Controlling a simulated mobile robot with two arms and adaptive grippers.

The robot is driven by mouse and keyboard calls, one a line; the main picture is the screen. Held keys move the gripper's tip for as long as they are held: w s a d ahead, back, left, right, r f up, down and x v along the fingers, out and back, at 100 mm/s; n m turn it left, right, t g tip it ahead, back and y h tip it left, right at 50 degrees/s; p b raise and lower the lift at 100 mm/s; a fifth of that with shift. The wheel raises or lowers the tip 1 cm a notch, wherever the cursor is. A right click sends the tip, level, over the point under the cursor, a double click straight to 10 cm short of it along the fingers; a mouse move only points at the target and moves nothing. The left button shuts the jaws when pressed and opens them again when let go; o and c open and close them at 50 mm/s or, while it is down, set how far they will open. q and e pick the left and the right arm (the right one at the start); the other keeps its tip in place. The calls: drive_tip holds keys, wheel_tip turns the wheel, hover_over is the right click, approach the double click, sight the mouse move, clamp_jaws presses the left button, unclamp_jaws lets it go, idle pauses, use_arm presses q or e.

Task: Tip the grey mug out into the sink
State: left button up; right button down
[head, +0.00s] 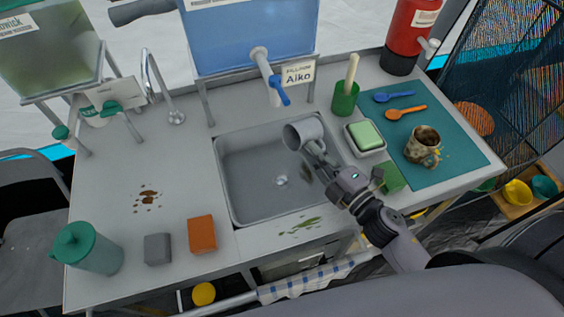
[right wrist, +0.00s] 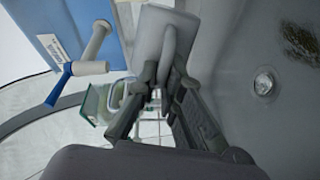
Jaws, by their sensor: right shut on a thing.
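The grey mug (head: 303,133) is held over the back right part of the steel sink (head: 245,185). It is tilted, with its mouth facing left in the head view. My right gripper (head: 318,154) is shut on the mug's handle; the mug also shows in the right wrist view (right wrist: 163,38), with the handle between the fingers (right wrist: 160,95). The mug's contents cannot be made out, and no stream shows. The sink's drain (head: 281,181) is visible below. My left gripper is not in view.
A blue water container (head: 240,40) with a tap (head: 272,80) stands behind the sink. To the right are a green cup with a brush (head: 345,99), a soap dish (head: 365,138) and a speckled mug (head: 422,150) on a teal mat (head: 460,160). The left counter has clear room.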

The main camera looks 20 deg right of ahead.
drive_tip(key=shift+s+a+f+n+b, duration=0.25)
drive_tip(key=shift+a+n+b, duration=0.25)
drive_tip(key=shift+n, duration=0.3)
drive_tip(key=shift+w, duration=0.1)
drive_tip(key=shift+w+d+n, duration=0.1)
drive_tip(key=shift+d+n, duration=0.05)
drive_tip(key=shift+n, duration=0.15)
drive_tip(key=shift+a+r+n, duration=0.2)
drive_tip(key=shift+a+n, duration=0.1)
drive_tip(key=shift+n, duration=0.8)
